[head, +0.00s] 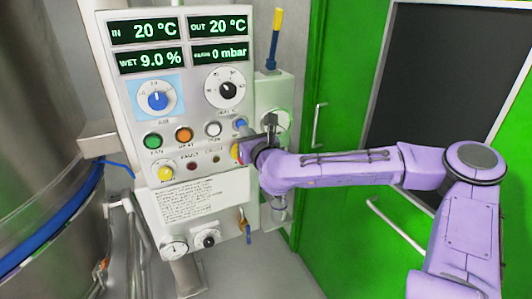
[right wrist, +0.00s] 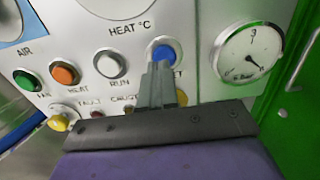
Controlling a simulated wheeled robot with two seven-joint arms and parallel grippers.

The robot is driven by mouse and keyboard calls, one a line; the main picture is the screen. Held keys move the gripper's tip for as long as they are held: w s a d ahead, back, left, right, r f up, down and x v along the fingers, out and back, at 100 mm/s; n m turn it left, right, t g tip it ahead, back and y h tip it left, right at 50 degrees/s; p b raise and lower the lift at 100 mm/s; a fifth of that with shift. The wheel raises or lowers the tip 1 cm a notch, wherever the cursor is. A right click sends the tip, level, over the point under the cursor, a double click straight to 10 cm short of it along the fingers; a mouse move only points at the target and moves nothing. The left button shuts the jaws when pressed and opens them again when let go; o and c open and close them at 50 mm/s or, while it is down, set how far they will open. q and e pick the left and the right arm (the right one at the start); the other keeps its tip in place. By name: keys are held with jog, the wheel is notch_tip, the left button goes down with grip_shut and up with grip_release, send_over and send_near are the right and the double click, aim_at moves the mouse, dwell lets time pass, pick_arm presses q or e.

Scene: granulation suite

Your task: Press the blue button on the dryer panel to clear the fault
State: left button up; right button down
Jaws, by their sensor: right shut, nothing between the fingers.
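The dryer panel (head: 178,107) is a light grey box with displays, dials and a row of coloured buttons. The blue button (head: 240,124) is at the right end of that row; it also shows in the right wrist view (right wrist: 166,50). My right gripper (head: 247,145) is shut and empty, close to the panel's right edge. In the right wrist view its fingertips (right wrist: 160,72) overlap the lower part of the blue button. I cannot tell whether they touch it. My left gripper is not in view.
Beside the blue button are the white (head: 213,129), orange (head: 183,134) and green (head: 152,141) buttons. A gauge (right wrist: 248,53) is right of the panel. A steel vessel (head: 40,130) stands left, a green door (head: 335,120) right.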

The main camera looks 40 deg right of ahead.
jog(key=b+v, duration=0.2)
jog(key=v, duration=0.9)
jog(key=shift+d+b, duration=0.25)
jog(key=shift+b, duration=0.1)
